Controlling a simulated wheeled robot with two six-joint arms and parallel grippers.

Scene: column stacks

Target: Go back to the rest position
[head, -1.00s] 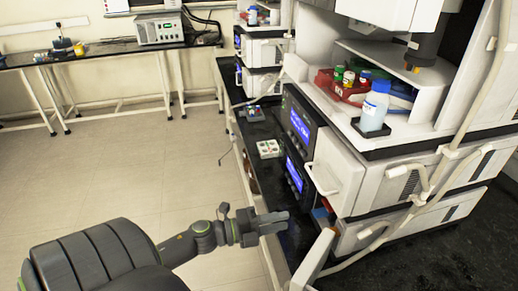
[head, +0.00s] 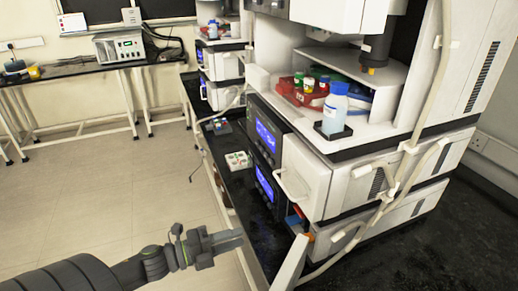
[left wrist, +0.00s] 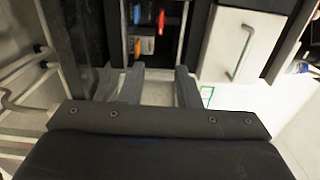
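My left gripper (head: 240,238) is beside the front edge of the black bench, in the lower middle of the head view. In the left wrist view its two fingers (left wrist: 160,84) stand apart with nothing between them. Beyond them are the dark instrument front and a white panel with a handle. My right gripper is in neither view.
The black bench (head: 408,258) carries stacked white instruments (head: 345,190) on the right. A blue-capped bottle (head: 335,112) and a red tray (head: 300,97) stand on top. A small white tray (head: 237,160) lies near the bench edge. The tiled floor (head: 110,195) at left is clear.

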